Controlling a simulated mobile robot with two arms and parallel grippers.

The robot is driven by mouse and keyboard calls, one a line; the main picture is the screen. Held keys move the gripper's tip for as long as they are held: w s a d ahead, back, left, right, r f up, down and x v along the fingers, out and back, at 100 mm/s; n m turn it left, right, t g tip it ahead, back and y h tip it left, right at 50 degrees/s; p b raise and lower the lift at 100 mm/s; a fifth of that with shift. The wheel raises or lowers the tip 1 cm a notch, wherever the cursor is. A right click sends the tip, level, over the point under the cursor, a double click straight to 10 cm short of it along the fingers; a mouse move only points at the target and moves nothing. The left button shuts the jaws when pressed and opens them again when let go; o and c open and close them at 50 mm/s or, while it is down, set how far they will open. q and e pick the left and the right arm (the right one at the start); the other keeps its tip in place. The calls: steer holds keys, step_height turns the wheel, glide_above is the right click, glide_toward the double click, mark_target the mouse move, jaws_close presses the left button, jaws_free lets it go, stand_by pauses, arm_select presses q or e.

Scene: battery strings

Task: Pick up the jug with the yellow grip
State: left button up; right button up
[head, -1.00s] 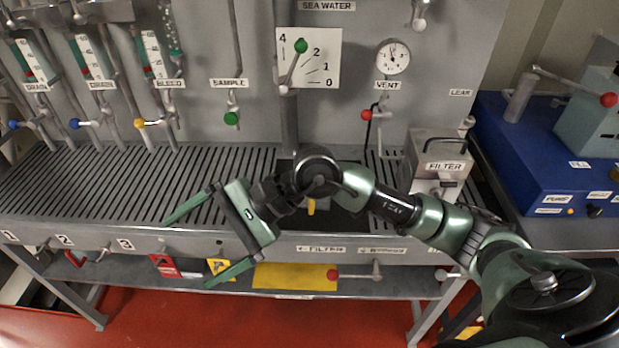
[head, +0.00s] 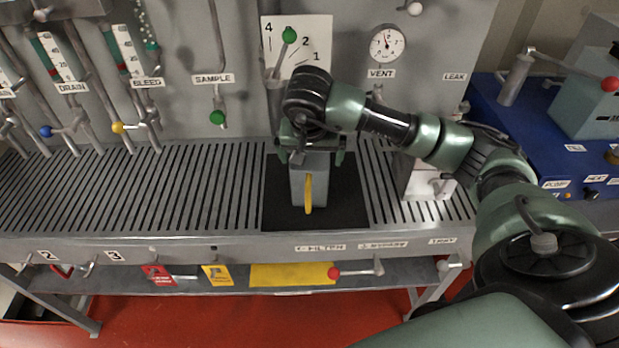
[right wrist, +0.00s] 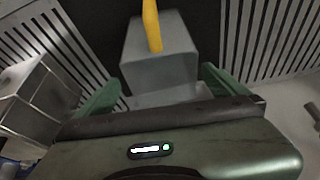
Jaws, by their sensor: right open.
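The jug (head: 312,188) is a grey box-like vessel with a yellow grip (head: 308,194) on its front side. It stands on a black mat (head: 345,205) set in the slatted bench top. In the right wrist view the jug (right wrist: 160,60) lies ahead, its yellow grip (right wrist: 152,25) pointing away from my gripper. My right gripper (head: 311,158) is open at the jug's back end, pointing down, with its fingers on either side. In the right wrist view the gripper (right wrist: 160,92) shows a finger at each side; contact cannot be told. My left gripper is not in view.
The grey filter box (head: 425,180) stands on the bench to the right, under my right arm. A wall panel with valves, a lever dial (head: 297,45) and a vent gauge (head: 388,45) rises behind. The slatted bench top (head: 180,190) left of the mat is clear.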

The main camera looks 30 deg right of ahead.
mark_target(310, 165)
steer(key=p+x, duration=0.1)
steer(key=x, duration=0.3)
steer(key=shift+a, duration=0.15)
steer(key=shift+w+f, duration=0.2)
steer(key=shift+f, duration=0.2)
steer(key=c, duration=1.4)
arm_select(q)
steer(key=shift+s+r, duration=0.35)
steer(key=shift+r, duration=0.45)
arm_select(e)
steer(key=shift+o, duration=0.2)
